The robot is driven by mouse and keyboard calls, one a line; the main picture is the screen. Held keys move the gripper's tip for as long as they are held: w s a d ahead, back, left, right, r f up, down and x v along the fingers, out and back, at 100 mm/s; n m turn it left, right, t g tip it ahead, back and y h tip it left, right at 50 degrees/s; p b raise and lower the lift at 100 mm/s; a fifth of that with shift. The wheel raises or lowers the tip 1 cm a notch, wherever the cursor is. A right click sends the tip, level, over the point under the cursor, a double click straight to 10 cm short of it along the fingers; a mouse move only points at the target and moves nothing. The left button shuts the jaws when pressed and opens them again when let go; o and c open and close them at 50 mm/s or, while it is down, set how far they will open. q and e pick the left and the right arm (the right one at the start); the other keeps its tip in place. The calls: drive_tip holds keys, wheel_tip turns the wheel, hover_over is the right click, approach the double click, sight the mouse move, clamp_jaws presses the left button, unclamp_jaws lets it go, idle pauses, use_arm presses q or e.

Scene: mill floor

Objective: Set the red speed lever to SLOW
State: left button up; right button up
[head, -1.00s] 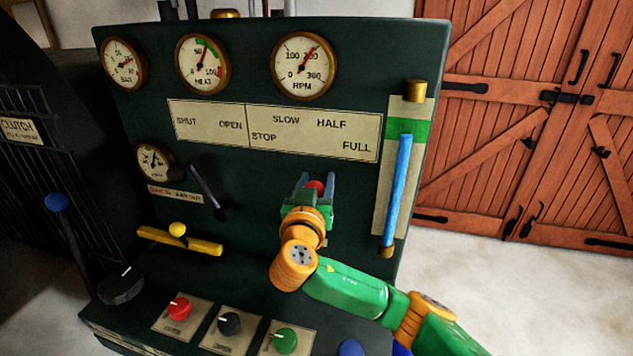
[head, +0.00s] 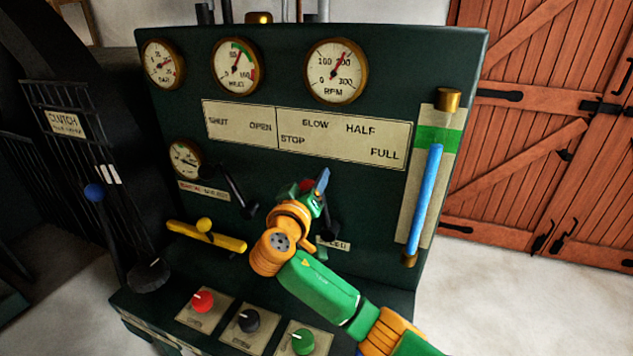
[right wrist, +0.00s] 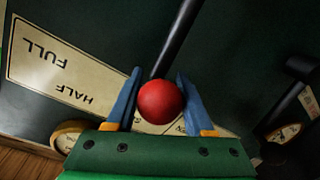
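The red ball knob (head: 306,186) of the speed lever shows partly behind my right gripper (head: 313,190) in the head view. In the right wrist view the red knob (right wrist: 161,102) sits centred between the blue fingers of my right gripper (right wrist: 159,82), which lie close on both sides of it. The dark lever rod (right wrist: 176,40) runs up from the knob. In the head view the lever leans up and left from its pivot, below SLOW on the scale plate (head: 343,150). Much of the rod is hidden there. My left gripper is not in view.
A second black lever (head: 235,190) stands left of my right gripper. A yellow bar handle (head: 210,236) is lower left. A blue sight tube (head: 425,198) stands right. Red, black and green knobs (head: 303,342) line the ledge below my forearm.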

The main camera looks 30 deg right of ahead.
drive_tip(key=o, duration=0.4)
drive_tip(key=shift+c, duration=0.2)
drive_tip(key=b+v, duration=0.2)
drive_tip(key=v, duration=0.5)
drive_tip(key=shift+f, duration=0.1)
